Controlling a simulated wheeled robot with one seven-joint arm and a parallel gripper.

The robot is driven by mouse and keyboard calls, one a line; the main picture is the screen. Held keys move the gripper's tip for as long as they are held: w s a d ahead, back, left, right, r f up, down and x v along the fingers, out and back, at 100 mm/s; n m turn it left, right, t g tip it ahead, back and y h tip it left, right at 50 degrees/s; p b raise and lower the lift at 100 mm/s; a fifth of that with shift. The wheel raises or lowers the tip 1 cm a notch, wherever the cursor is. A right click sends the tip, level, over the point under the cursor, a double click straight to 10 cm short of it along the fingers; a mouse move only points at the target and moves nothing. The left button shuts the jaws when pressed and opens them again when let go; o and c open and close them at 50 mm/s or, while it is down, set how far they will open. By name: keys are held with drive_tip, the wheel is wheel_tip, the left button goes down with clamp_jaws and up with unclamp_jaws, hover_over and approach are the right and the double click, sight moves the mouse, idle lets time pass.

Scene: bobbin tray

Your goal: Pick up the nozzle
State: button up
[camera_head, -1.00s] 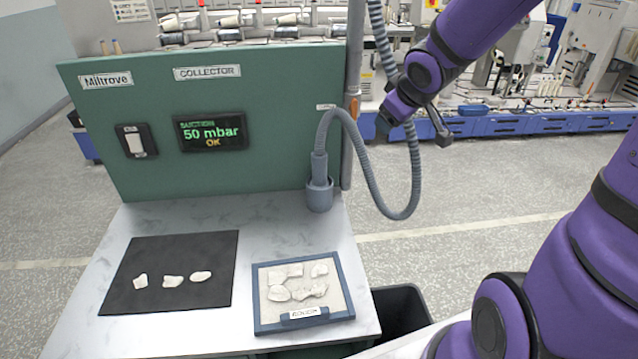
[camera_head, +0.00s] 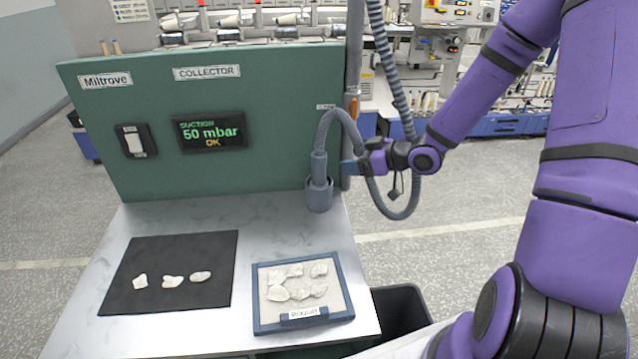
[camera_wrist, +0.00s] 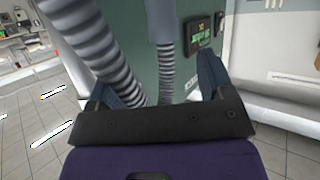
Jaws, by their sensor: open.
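The nozzle (camera_head: 319,168) is a grey tube at the end of a ribbed hose (camera_head: 346,117). It stands upright in a grey cup-shaped holder (camera_head: 319,197) at the back right of the table, by the green panel. My gripper (camera_head: 350,170) is open just right of the nozzle, level with it and pointing left. No contact shows in the head view. In the wrist view, my gripper (camera_wrist: 160,88) has its two blue fingers spread wide. A ribbed hose (camera_wrist: 105,65) and a grey post (camera_wrist: 160,20) show between and beyond them. The nozzle itself is hard to make out there.
A green collector panel (camera_head: 270,110) backs the table. A grey post (camera_head: 352,60) rises close behind my gripper. The hose loops around near my wrist. A black mat (camera_head: 215,250) with white pieces and a blue-framed tray (camera_head: 262,328) with several white pieces lie in front.

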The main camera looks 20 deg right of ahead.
sight(319, 160)
drive_tip(key=shift+y, duration=0.6)
drive_tip(key=x, duration=1.1)
drive_tip(key=shift+d+f, duration=0.1)
drive_tip(key=shift+f, duration=0.05)
drive_tip(key=c, duration=1.3)
